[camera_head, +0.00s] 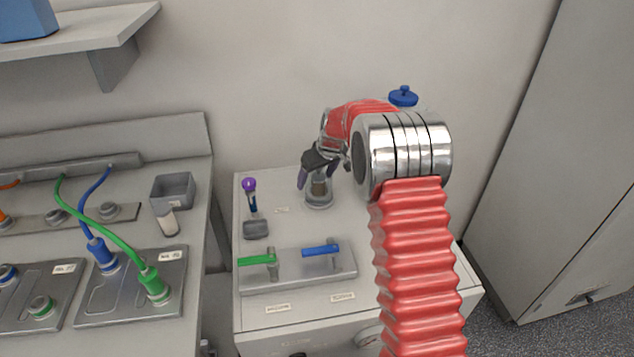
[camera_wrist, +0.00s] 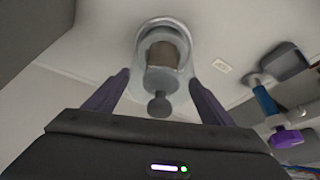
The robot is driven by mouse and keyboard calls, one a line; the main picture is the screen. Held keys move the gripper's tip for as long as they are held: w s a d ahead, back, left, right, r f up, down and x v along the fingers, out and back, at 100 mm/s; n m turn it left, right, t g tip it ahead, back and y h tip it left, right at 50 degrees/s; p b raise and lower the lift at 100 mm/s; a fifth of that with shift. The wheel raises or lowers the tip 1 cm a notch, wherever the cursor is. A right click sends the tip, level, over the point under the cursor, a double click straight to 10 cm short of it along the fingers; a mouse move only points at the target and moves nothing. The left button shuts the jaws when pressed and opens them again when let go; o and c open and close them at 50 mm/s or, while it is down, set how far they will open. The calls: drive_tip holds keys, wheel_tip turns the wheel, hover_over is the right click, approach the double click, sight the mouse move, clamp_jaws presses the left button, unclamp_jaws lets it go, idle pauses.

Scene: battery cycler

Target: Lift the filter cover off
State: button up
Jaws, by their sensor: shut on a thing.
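The filter cover (camera_head: 320,202) is a clear, rounded cover over a brown filter (camera_head: 319,187), on the white cabinet top. In the wrist view the clear cover (camera_wrist: 142,52) surrounds the brown filter (camera_wrist: 163,55), with a grey knob (camera_wrist: 159,105) towards me. My gripper (camera_head: 316,176) comes down over it from above, and its dark purple fingers stand either side of the cover in the wrist view (camera_wrist: 159,77). It is shut on the cover. The exact finger contact is hard to see, and I cannot tell whether the cover is clear of its base.
A purple-topped fitting (camera_head: 250,185) stands left of the cover. Valves with a green handle (camera_head: 257,260) and a blue handle (camera_head: 321,250) are in front. A blue-knobbed lid (camera_head: 403,96) shows behind my arm. A bench with cables (camera_head: 120,235) is at left.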

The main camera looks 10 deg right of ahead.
drive_tip(key=shift+c, duration=1.2)
drive_tip(key=shift+r, duration=0.1)
wheel_tip(320, 180, up, 10)
drive_tip(key=shift+f, duration=0.1)
wheel_tip(320, 180, up, 12)
idle(1.1)
